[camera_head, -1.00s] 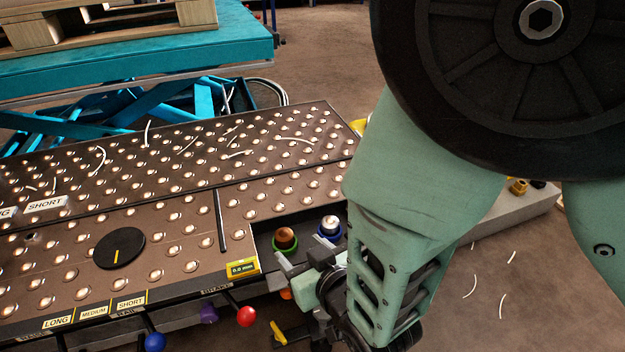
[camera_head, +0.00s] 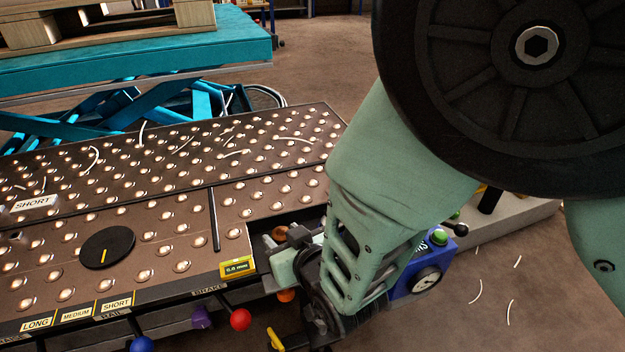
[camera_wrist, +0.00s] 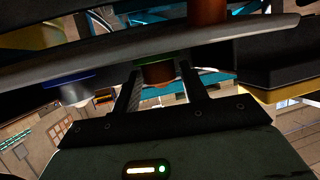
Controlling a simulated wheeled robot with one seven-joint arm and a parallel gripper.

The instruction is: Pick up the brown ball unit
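The brown ball unit (camera_head: 279,233) sits in the dark recess at the table's front right corner. Only its brown top shows in the head view; my gripper hides the rest. My gripper (camera_head: 285,242) is low at the recess, its fingers around the unit. In the wrist view, the brown unit (camera_wrist: 158,74), with a green ring, lies between the two fingers of my gripper (camera_wrist: 162,85), with narrow gaps at its sides. The fingers look open; I see no clear contact. A pale unit with a blue ring (camera_wrist: 72,90) is left in the wrist view.
The ball table (camera_head: 150,256) carries a black disc (camera_head: 107,248) and loose white strips. Blue (camera_head: 142,344), purple (camera_head: 202,317) and red (camera_head: 240,319) lever knobs stick out in front. A blue box with a gauge (camera_head: 426,279) stands close right of my arm. A teal lift table is behind.

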